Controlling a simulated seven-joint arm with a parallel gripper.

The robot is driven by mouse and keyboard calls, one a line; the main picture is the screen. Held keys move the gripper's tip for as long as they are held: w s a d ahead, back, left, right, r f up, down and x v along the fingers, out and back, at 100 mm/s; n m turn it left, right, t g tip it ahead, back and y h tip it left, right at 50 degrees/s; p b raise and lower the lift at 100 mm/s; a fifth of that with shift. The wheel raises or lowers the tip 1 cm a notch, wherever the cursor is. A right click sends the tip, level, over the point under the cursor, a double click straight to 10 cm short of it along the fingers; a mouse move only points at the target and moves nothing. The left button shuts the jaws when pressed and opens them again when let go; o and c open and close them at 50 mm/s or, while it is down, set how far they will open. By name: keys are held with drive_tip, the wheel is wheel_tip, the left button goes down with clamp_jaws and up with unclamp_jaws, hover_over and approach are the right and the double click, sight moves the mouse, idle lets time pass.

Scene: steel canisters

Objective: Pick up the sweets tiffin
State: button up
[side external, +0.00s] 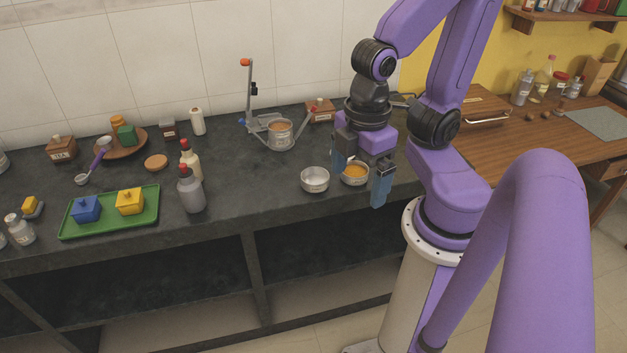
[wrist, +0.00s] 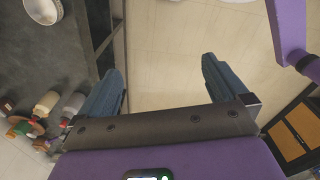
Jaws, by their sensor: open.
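Small steel tiffin bowls stand on the dark counter in the side external view. One steel bowl (side external: 315,182) looks empty and pale inside. Another bowl (side external: 355,180), with orange-yellow contents, stands just right of it. A third steel container (side external: 281,138) with brownish contents sits in a metal carrier frame (side external: 249,105) farther back. Their small labels are unreadable, so I cannot tell which is the sweets tiffin. My gripper (side external: 359,186) is open and empty, near the orange-filled bowl. In the wrist view its spread fingers (wrist: 164,75) have only floor between them.
A pale bowl (wrist: 43,10) shows on the counter in the wrist view. Two bottles (side external: 190,190) stand left of the bowls, beside a green tray (side external: 110,224) with blue and yellow boxes. The counter's front edge is close to my gripper. Counter between bottles and bowls is clear.

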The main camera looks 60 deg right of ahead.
idle(0.5)
drive_tip(key=m, duration=2.6)
hover_over(315, 182)
wheel_tip(315, 182, down, 7)
wheel_tip(315, 182, down, 16)
drive_tip(key=shift+a+f, duration=0.1)
drive_tip(key=shift+c, duration=0.3)
drive_tip(key=c, duration=0.9)
